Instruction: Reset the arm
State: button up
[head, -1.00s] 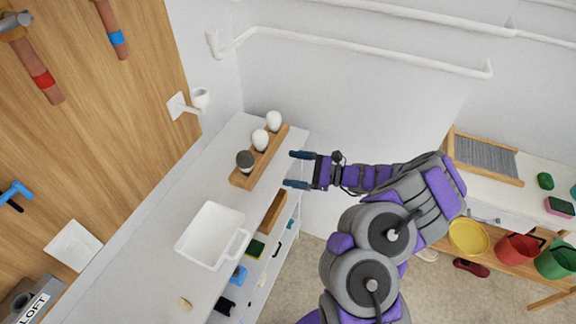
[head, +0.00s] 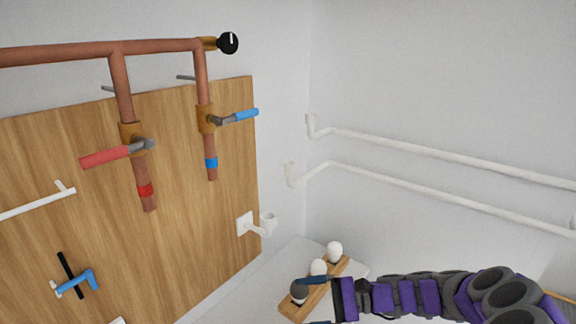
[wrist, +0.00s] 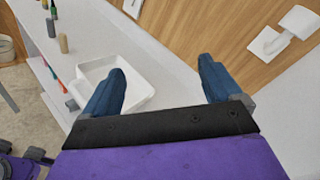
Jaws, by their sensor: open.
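My gripper (head: 318,302) is at the bottom of the head view, open, with its arm reaching in from the right. Its fingers overlap the wooden holder with rounded pieces in this view; I cannot tell whether they touch. In the wrist view my gripper (wrist: 162,88) has its two blue fingers wide apart with nothing between them. Beyond the fingers lie the white counter and a white tray (wrist: 143,90).
A wooden holder (head: 290,309) carries two white rounded pieces and a dark one on the counter. A wood panel (head: 60,150) with copper pipes and red and blue valve handles stands left. White pipes (head: 440,190) run along the wall.

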jog(key=s+a+r+n+g+h, duration=0.2)
jog(key=s+n+h, duration=0.2)
jog(key=s, duration=0.5)
jog(key=s+a+r+n+g+h, duration=0.25)
jog(key=s+n+h, duration=0.2)
jog(key=s, duration=0.45)
jog(key=s+d+f+n+t+h, duration=0.1)
jog(key=s+d+n+t+h, duration=0.1)
jog(key=s+d+h, duration=0.6)
jog(key=s+d+n, duration=0.1)
jog(key=s+d, duration=0.4)
jog(key=s, duration=0.1)
jog(key=shift+f+t, duration=0.25)
jog(key=shift+t, duration=0.1)
